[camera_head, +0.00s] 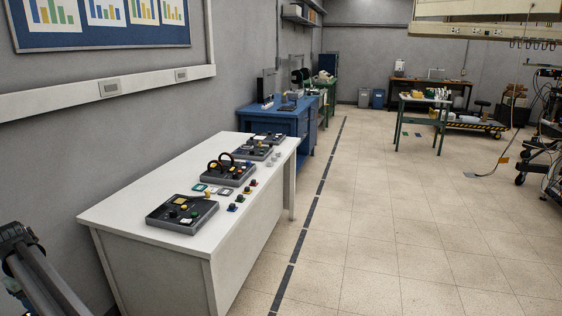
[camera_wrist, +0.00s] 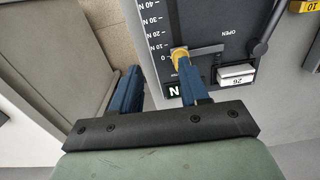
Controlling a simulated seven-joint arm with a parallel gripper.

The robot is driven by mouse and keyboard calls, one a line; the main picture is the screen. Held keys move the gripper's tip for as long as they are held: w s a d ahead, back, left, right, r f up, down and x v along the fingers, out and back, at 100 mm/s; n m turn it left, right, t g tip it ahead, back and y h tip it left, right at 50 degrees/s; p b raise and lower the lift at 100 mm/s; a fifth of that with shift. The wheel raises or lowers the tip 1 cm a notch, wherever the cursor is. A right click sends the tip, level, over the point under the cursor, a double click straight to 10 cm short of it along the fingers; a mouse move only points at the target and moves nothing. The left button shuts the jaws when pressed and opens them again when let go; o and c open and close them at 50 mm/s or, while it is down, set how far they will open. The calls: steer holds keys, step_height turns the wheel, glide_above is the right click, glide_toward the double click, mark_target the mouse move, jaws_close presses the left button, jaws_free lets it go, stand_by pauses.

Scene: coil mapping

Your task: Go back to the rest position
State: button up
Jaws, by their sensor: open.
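In the wrist view my gripper (camera_wrist: 158,75) shows two blue fingers set apart, with nothing between them. The right finger's tip lies beside a yellow knob (camera_wrist: 180,56) on a dark panel (camera_wrist: 212,20). I cannot tell whether they touch. In the head view only part of my arm shows at the lower left corner; the gripper is out of that frame.
A white table (camera_head: 115,212) bears several dark boxes (camera_head: 182,214) with knobs, small cards and coloured pegs. A blue bench (camera_head: 262,120) stands behind it. The tiled floor (camera_head: 400,220) to the right is mostly clear. A grey wall runs along the left.

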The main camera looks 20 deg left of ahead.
steer(key=w+d+f+m+h, duration=0.1)
steer(key=w+d+f+m, duration=0.3)
steer(key=w+d+f, duration=1.6)
steer(key=w+d+f+m+g, duration=0.1)
steer(key=w+d+f, duration=0.1)
steer(key=d+f, duration=0.6)
steer(key=w+d+f+m+g, duration=0.15)
steer(key=d+f, duration=0.25)
steer(key=d, duration=0.9)
steer(key=w+d+f+m, duration=0.2)
steer(key=d+f, duration=0.4)
steer(key=d, duration=0.4)
steer(key=s+d+f+m+g, duration=0.1)
steer(key=s+d+f, duration=0.2)
steer(key=d, duration=0.6)
steer(key=s+d+f+m, duration=0.2)
steer(key=s+d+f, duration=0.2)
steer(key=d, duration=0.6)
steer(key=s+d+f+m+g, duration=0.1)
steer(key=s+d+f, duration=0.2)
steer(key=d, duration=0.6)
steer(key=s+d+m+g, duration=0.1)
steer(key=s+d+m, duration=0.1)
steer(key=s+d, duration=0.5)
steer(key=s+d+f+m+g+y, duration=0.1)
steer(key=s+d+m, duration=0.2)
steer(key=s+d, duration=0.5)
steer(key=s, duration=0.5)
steer(key=shift+s+d+f, duration=0.2)
steer(key=shift+s+d, duration=0.1)
